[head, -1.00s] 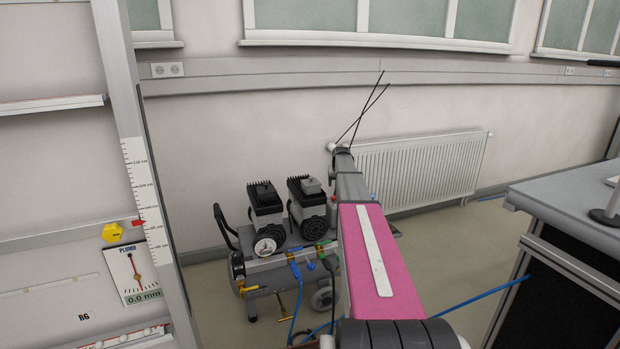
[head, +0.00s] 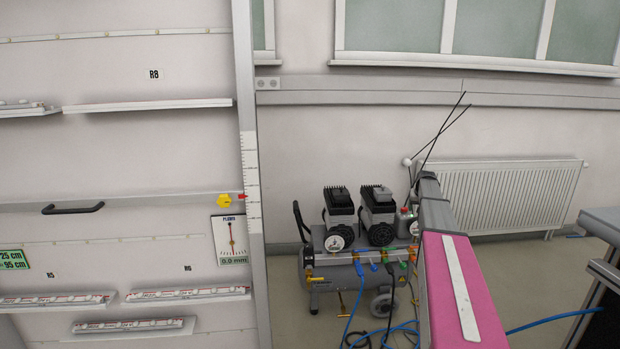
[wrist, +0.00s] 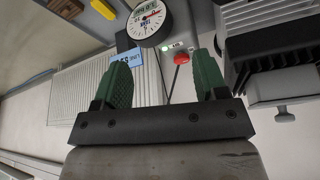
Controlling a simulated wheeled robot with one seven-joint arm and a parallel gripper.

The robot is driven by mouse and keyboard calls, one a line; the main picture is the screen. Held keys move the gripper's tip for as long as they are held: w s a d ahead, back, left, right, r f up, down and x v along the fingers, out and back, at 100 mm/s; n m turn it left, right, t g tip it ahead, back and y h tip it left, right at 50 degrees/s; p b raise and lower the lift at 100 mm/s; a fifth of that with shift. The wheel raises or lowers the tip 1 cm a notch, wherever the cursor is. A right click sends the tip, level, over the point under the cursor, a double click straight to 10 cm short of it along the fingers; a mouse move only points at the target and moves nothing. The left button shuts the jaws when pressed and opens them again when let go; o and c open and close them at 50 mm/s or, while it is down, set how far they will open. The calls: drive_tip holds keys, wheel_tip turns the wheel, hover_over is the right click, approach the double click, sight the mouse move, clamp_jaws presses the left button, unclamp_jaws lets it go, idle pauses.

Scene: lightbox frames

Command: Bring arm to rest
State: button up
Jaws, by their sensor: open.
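My gripper (wrist: 164,85) shows in the wrist view with its two green fingers spread apart and nothing between them. Beyond the fingers are a round gauge (wrist: 146,20) and a red knob (wrist: 182,58) beside a small green light. In the head view my pink and grey arm reaches out from the lower right toward the compressor. The gripper itself cannot be made out there.
The compressor (head: 338,262) with two black-finned motors stands on the floor left of my arm. A white radiator (head: 510,197) hangs on the wall behind. A shelf panel (head: 120,150) fills the left. A bench (head: 602,224) stands at the right edge. Blue hoses (head: 550,319) lie on the floor.

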drive_tip(key=s+a+f+n+g, duration=0.1)
drive_tip(key=s+a+f, duration=0.3)
drive_tip(key=s+a, duration=0.5)
drive_tip(key=s+a+f+g, duration=0.1)
drive_tip(key=s+a+f, duration=0.4)
drive_tip(key=s+a, duration=0.45)
drive_tip(key=s+a+f, duration=0.1)
drive_tip(key=s+a, duration=0.3)
drive_tip(key=s, duration=0.4)
drive_tip(key=s+a+f+g, duration=0.1)
drive_tip(key=s+a, duration=0.3)
drive_tip(key=s, duration=0.5)
drive_tip(key=s+a+f+n+g+y, duration=0.1)
drive_tip(key=s+a, duration=0.3)
drive_tip(key=s, duration=0.5)
drive_tip(key=shift+a+f, duration=0.35)
drive_tip(key=shift+f, duration=0.55)
